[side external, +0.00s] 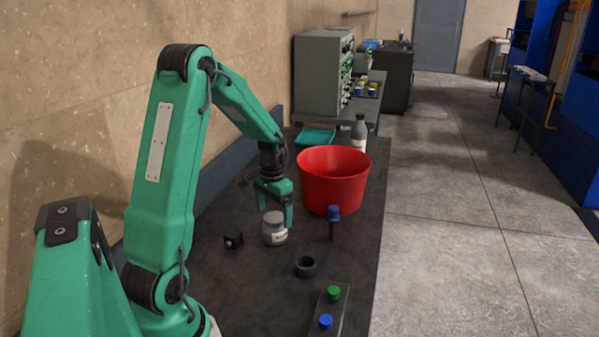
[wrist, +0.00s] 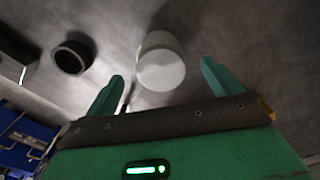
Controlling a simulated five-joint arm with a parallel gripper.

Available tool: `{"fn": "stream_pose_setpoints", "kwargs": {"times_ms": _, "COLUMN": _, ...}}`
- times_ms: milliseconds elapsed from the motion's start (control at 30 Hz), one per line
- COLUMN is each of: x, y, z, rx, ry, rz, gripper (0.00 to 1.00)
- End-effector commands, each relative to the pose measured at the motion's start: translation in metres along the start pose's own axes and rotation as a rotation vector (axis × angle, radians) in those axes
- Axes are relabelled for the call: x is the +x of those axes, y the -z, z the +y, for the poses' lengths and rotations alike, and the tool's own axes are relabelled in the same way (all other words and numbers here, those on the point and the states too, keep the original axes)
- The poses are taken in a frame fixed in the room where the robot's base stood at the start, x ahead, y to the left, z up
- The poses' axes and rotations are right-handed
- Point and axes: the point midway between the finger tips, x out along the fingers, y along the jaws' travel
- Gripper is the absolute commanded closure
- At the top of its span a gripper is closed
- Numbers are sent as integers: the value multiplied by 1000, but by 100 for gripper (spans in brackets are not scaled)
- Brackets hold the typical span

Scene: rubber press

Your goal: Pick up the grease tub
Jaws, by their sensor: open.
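The grease tub (side external: 274,229) is a small pale jar with a grey lid and a label, upright on the dark bench in the side view. In the wrist view the tub (wrist: 161,62) shows as a round pale lid, just beyond and between the fingertips. My gripper (side external: 275,213) is green, points down and hangs at the tub in the side view. In the wrist view my gripper (wrist: 163,70) has its two fingers spread wide with nothing held. Whether a finger touches the tub cannot be told.
A large red bucket (side external: 333,180) stands close behind and right of the tub. A blue-topped post (side external: 333,222), a dark ring (side external: 306,267), a small black block (side external: 233,241) and a button panel (side external: 330,311) are nearby. A grey bottle (side external: 359,133) and teal tray (side external: 315,138) are at the back.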

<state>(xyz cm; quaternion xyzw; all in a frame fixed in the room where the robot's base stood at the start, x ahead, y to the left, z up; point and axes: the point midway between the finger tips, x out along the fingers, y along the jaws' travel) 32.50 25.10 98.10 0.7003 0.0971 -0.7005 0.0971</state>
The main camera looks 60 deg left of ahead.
Motion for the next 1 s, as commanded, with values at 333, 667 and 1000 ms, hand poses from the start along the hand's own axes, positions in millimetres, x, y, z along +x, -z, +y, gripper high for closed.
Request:
{"fn": "stream_pose_setpoints", "kwargs": {"times_ms": 333, "x": 14, "y": 0, "z": 0, "rx": 0, "ry": -1, "rz": -2, "gripper": 9}}
{"fn": "stream_pose_setpoints", "kwargs": {"times_ms": 667, "x": 48, "y": 1, "z": -1, "rx": 0, "ry": -1, "rz": -1, "gripper": 9}}
{"fn": "stream_pose_setpoints", "kwargs": {"times_ms": 1000, "x": 52, "y": 1, "z": -1, "rx": 0, "ry": 0, "rz": 0, "gripper": 9}}
